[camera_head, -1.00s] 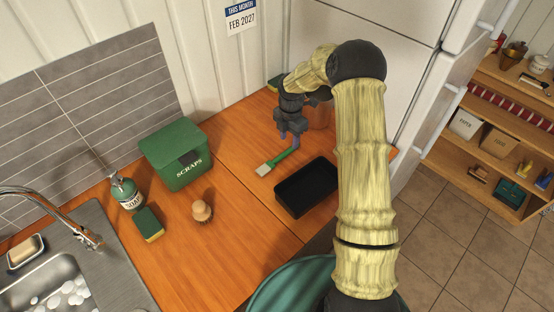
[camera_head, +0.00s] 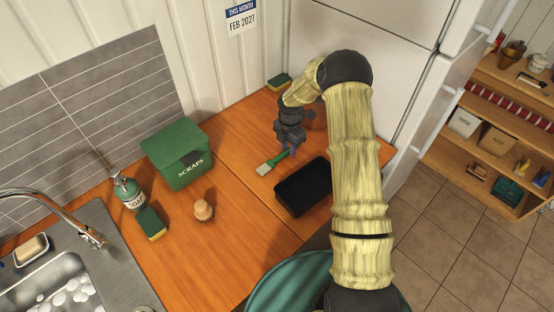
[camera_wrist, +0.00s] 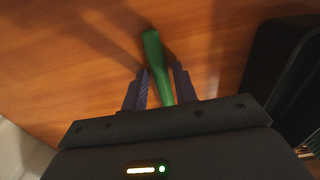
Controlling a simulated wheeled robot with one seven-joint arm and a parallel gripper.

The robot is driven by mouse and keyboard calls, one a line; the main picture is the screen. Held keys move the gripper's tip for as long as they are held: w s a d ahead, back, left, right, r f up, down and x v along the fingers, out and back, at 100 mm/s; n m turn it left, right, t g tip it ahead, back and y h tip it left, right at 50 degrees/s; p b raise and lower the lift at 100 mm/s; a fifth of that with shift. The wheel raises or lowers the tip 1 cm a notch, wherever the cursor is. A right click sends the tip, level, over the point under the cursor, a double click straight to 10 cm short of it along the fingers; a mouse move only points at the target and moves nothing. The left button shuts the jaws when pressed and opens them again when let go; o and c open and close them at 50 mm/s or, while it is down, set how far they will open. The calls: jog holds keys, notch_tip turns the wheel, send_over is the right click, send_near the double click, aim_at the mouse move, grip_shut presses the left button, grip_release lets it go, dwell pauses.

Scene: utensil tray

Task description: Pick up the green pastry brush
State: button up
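The green pastry brush (camera_head: 274,161) lies on the wooden counter, left of the black tray, with its pale bristle end toward the lower left. My gripper (camera_head: 290,149) is low over its handle end. In the wrist view, the green handle (camera_wrist: 155,60) runs between the two fingers of my gripper (camera_wrist: 161,84). The fingers stand apart on either side, with a gap visible at least on the left. The bristle end is out of the wrist view.
The black tray (camera_head: 280,201) is close at the right; its edge also shows in the wrist view (camera_wrist: 262,62). A green scraps bin (camera_head: 176,153), a round wooden brush (camera_head: 203,210) and a sponge (camera_head: 151,224) are farther left.

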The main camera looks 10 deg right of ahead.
grip_shut()
dwell(0.3)
notch_tip(320, 180, up, 10)
jog(key=b, duration=0.2)
jog(key=shift+b, duration=0.35)
dwell(0.4)
